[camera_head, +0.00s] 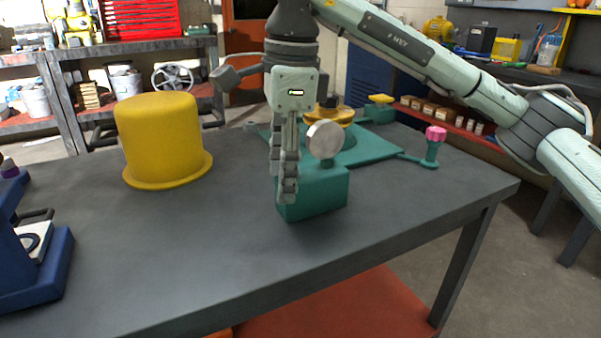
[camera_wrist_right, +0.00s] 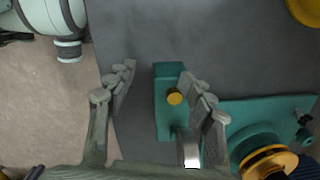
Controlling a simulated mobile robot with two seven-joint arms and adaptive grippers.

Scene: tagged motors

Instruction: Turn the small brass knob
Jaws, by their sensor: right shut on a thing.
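The small brass knob (camera_wrist_right: 175,97) is a round yellow button on the green block (camera_wrist_right: 165,72) in the right wrist view. In the head view my right gripper hides the knob, and the green block (camera_head: 318,195) stands on the grey table. My right gripper (camera_head: 286,190) points down at the block, one finger in front of its near face. In the wrist view the fingers of my right gripper (camera_wrist_right: 158,78) lie on either side of the block and knob, the right finger closest to the knob. Contact with the knob is unclear. My left gripper is not in view.
A silver disc (camera_head: 323,139) stands beside the gripper. Behind it is a green base (camera_head: 375,150) with a brass wheel (camera_head: 330,115) and a pink knob (camera_head: 436,133). A yellow cylinder (camera_head: 160,135) stands left, and a blue fixture (camera_head: 35,265) at the near left. The front table is clear.

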